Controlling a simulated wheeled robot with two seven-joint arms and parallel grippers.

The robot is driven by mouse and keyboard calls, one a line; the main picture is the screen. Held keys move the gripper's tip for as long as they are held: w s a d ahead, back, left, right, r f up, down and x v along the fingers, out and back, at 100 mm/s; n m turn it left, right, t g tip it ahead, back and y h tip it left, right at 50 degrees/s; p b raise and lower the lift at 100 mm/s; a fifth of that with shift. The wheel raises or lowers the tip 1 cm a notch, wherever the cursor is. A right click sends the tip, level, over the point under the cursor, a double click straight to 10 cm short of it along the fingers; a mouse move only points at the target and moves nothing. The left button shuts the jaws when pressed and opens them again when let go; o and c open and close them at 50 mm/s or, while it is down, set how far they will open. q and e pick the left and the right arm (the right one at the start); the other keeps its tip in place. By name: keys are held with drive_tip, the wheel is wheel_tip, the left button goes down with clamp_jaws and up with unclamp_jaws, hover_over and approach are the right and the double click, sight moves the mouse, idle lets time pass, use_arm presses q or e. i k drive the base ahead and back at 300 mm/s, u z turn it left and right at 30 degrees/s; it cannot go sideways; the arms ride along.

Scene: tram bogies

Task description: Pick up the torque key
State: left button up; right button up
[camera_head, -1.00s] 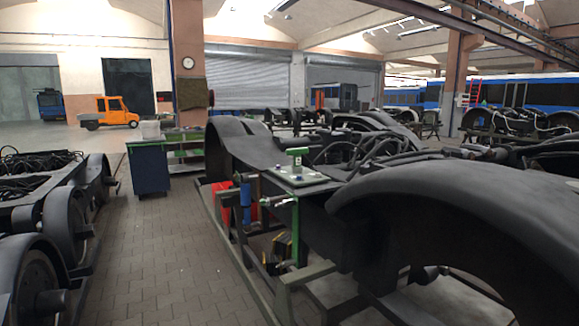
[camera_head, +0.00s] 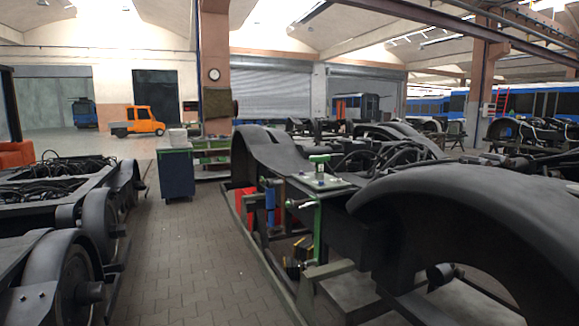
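I cannot pick out the torque key for certain. A small green T-shaped piece (camera_head: 319,161) stands upright on a grey plate (camera_head: 327,181) on top of the nearest bogie (camera_head: 440,205). A small silver tool-like part (camera_head: 299,205) sticks out at the side of this bogie, by a green upright bar (camera_head: 318,232). It is too small to tell whether either is the key. Neither of my grippers is in view.
A second bogie (camera_head: 70,225) stands at the left. A paved aisle (camera_head: 190,260) runs clear between the bogies. A dark blue cabinet (camera_head: 176,174) stands at its far end, with a green workbench (camera_head: 212,150) behind. An orange truck (camera_head: 137,121) is farther back.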

sight(320, 175)
drive_tip(key=u, duration=0.7)
drive_tip(key=i, duration=2.35)
drive_tip(key=z, duration=0.6)
